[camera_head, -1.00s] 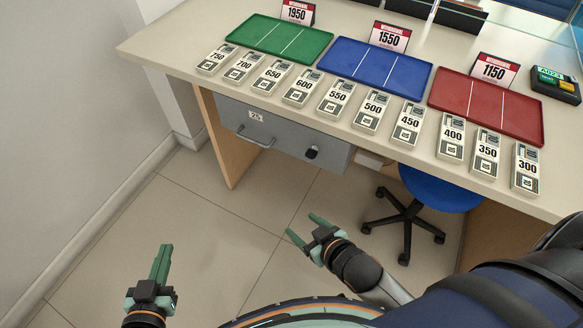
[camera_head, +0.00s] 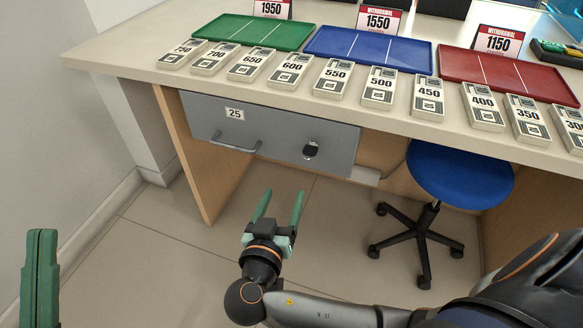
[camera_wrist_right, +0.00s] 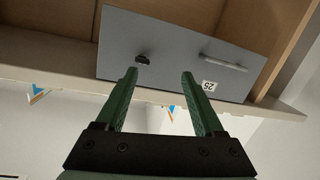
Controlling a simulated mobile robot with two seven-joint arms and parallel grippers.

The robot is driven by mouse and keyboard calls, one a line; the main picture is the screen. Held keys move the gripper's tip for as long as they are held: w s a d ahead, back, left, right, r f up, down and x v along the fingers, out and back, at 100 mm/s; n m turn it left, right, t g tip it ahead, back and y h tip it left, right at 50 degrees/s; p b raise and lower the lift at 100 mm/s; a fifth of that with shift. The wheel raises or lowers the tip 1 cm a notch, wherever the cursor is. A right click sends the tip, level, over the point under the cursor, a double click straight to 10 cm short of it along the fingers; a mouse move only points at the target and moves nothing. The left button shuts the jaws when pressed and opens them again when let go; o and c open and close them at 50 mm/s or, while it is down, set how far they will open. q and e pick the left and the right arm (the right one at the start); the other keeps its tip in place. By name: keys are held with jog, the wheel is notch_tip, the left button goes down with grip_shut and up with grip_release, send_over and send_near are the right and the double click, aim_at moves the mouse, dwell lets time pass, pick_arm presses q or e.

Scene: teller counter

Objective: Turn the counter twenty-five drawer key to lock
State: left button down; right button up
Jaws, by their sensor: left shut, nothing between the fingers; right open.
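The grey drawer (camera_head: 270,133) labelled 25 hangs under the counter, looks closed, and has a bar handle (camera_head: 235,146) on its left side. Its black key (camera_head: 310,149) sits in the lock on the right part of the drawer front. My right gripper (camera_head: 279,196) is open and empty, below and in front of the drawer, pointing toward it and apart from the key. In the right wrist view the key (camera_wrist_right: 142,59) shows just beyond the tip of the left finger. My left gripper (camera_head: 41,236) is shut and empty at the lower left, clear of the counter.
On the counter (camera_head: 120,62) lie green (camera_head: 255,33), blue (camera_head: 368,48) and red (camera_head: 508,73) trays, withdrawal cards and several numbered note bundles. A blue swivel chair (camera_head: 460,177) stands right of the drawer. The floor before the drawer is clear.

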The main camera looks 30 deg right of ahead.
aim_at(309, 154)
pick_arm(q)
jog(key=f+m+h+b, duration=0.1)
jog(key=b, duration=0.1)
jog(key=s+d+f+m+h+b, duration=0.1)
jog(key=b, duration=0.1)
jog(key=shift+s+f+h, duration=0.15)
jog(key=shift+f+h, duration=0.05)
jog(key=shift+h, duration=0.1)
pick_arm(e)
jog(key=w+d+m+h, duration=0.1)
jog(key=w+d, duration=0.1)
jog(key=d, duration=0.1)
jog(key=w+d+r+m, duration=0.1)
jog(key=w+d, duration=0.2)
jog(key=d, duration=0.1)
jog(key=w+d+m+h, duration=0.1)
jog(key=w+d, duration=0.1)
jog(key=d, duration=0.1)
jog(key=shift+w+d+r+h, duration=0.2)
jog(key=shift+d+h, duration=0.1)
jog(key=shift+c, duration=0.2)
grip_shut()
